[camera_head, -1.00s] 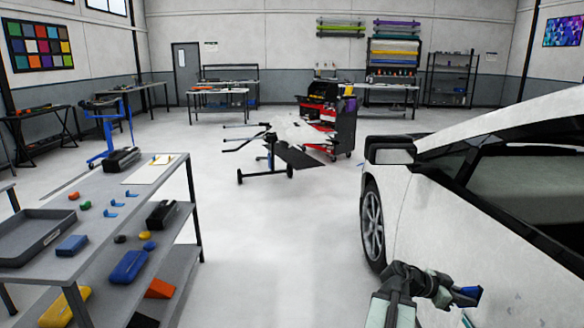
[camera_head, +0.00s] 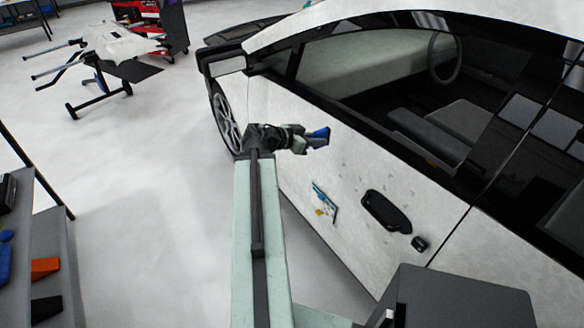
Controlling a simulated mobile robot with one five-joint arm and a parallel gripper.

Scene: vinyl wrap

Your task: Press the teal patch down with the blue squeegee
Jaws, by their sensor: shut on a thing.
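My gripper (camera_head: 305,138) is shut on the blue squeegee (camera_head: 321,132). It holds the squeegee up in front of the white car door (camera_head: 355,165); I cannot tell whether the squeegee touches the door. A small patch with teal edges (camera_head: 332,209) and an orange spot is on the door, below and slightly right of the gripper in the picture. Much of the patch looks pale, and its details are too small to tell. The fingers hide part of the squeegee.
The black door handle (camera_head: 386,211) is right of the patch, with a small black piece (camera_head: 419,243) beside it. The side mirror (camera_head: 222,60) juts out at upper left. A grey shelf table (camera_head: 55,230) stands at far left. Clear floor (camera_head: 140,190) lies between.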

